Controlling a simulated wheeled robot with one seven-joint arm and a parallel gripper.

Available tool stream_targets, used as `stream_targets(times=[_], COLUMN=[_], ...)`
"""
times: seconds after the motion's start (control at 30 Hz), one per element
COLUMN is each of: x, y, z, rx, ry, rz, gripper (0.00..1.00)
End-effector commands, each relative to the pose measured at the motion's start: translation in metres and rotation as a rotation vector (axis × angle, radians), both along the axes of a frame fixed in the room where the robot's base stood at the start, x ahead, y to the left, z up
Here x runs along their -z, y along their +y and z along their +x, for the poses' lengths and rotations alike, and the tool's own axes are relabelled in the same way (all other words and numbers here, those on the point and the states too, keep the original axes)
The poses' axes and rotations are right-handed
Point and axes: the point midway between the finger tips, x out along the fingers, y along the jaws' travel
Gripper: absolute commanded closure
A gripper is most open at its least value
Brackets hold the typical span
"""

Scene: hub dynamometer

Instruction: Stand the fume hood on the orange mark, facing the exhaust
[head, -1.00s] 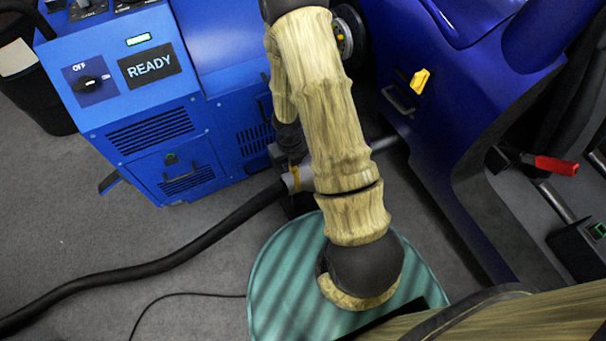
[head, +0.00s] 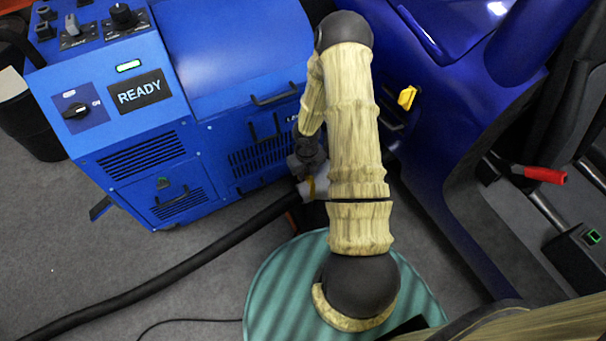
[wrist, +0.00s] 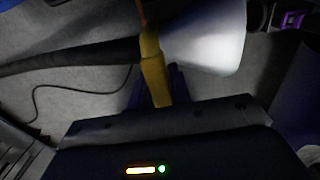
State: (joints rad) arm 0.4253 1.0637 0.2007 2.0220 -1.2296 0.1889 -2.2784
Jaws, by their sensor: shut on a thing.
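The fume hood (head: 317,188) is a pale grey funnel on the end of a thick black hose, partly hidden by my arm in the head view. In the wrist view the hood (wrist: 208,38) lies on its side with its wide mouth to the right. My gripper (head: 306,165) is shut on the hood's yellow handle (wrist: 154,72). A dark pipe end, perhaps the exhaust (wrist: 257,14), is right of the mouth, with a gap between. A thin orange strip (wrist: 141,11) shows beyond the handle; I cannot tell if it is the mark.
The blue cabinet (head: 150,140) with a READY sign stands left of the hood. A dark blue vehicle body (head: 440,130) is on the right. The black hose (head: 160,280) and a thin cable (head: 190,320) cross the grey floor (head: 60,240) at lower left.

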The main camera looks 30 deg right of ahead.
Motion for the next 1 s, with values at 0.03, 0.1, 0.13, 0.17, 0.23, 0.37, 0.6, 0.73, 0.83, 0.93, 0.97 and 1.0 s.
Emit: stream_targets(times=[0.03,0.1,0.13,0.17,0.23,0.37,0.6,0.73,0.83,0.93,0.97,1.0], x=[-0.002,-0.002,-0.001,-0.001,0.001,0.007,0.022,0.022,0.022,0.023,0.024,0.026], y=[0.001,0.001,0.001,0.0,-0.003,-0.014,-0.029,-0.029,-0.03,-0.03,-0.03,-0.029], z=[0.001,0.001,0.002,0.002,0.003,0.007,0.012,0.012,0.012,0.012,0.012,0.011], rx=[-0.002,-0.004,-0.004,-0.004,-0.003,0.0,-0.002,-0.001,-0.001,0.0,0.0,0.0], ry=[-0.003,-0.003,-0.003,-0.003,-0.003,-0.003,-0.003,-0.003,-0.003,-0.003,-0.003,0.0], rz=[-0.001,-0.001,-0.001,-0.001,-0.001,-0.001,-0.002,-0.002,-0.002,-0.002,-0.002,0.0], gripper=[1.0,1.0,1.0,1.0,1.0,1.0,1.0,1.0,1.0,1.0,1.0,0.76])
